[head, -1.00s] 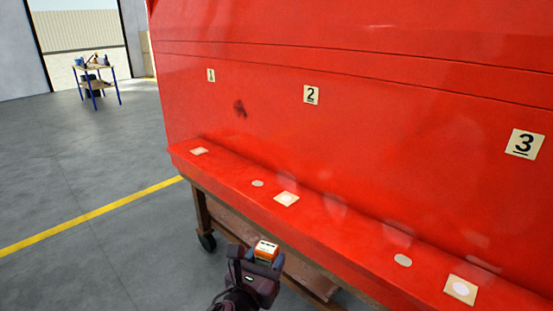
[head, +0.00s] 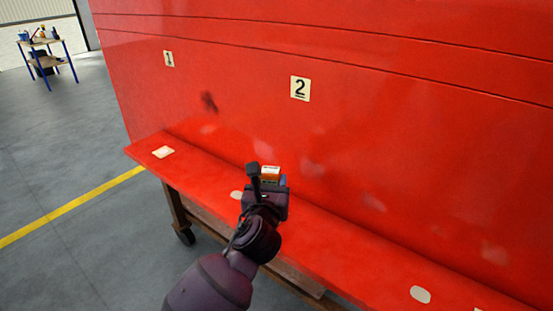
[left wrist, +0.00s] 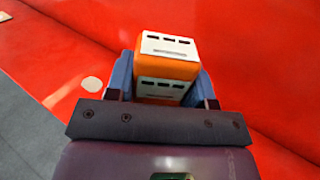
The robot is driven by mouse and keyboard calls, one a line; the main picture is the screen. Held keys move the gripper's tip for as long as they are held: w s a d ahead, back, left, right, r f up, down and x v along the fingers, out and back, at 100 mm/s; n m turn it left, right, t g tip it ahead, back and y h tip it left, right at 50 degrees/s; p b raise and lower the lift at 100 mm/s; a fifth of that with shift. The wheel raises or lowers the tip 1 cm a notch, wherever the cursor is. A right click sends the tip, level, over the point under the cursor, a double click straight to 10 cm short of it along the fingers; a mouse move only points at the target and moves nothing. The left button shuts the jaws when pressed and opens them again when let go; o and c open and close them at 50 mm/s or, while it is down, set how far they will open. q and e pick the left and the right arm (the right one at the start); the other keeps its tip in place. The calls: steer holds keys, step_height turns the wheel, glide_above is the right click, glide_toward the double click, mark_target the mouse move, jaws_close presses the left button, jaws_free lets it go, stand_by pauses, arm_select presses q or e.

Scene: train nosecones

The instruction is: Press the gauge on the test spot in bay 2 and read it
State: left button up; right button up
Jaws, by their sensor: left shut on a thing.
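My left gripper (head: 269,184) is shut on the gauge (head: 270,172), a small orange box with a white face. In the left wrist view the gauge (left wrist: 166,67) sits between the blue fingertips. The gripper is at the red ledge in front of the number 2 label (head: 300,88). The square pad on the ledge in bay 2 is hidden behind the gripper and gauge. I cannot tell whether the gauge touches the ledge. A pale round patch (head: 237,195) shows just left of the gripper. My right gripper is not in view.
The red nosecone (head: 350,160) fills the right side, its ledge resting on a wheeled wooden stand (head: 178,210). A tool table (head: 46,55) stands far back left. The floor at left is clear.

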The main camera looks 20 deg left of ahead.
arm_select(q)
steer(key=shift+w+d+r, duration=0.1)
steer(key=shift+w+r, duration=0.15)
steer(key=shift+w, duration=0.6)
steer(key=shift+s+f, duration=0.25)
steer(key=shift+f, duration=0.85)
steer(key=shift+f+b, duration=0.9)
steer(key=shift+b, duration=0.1)
steer(key=shift+f+b, duration=0.9)
steer(key=shift+b, duration=0.2)
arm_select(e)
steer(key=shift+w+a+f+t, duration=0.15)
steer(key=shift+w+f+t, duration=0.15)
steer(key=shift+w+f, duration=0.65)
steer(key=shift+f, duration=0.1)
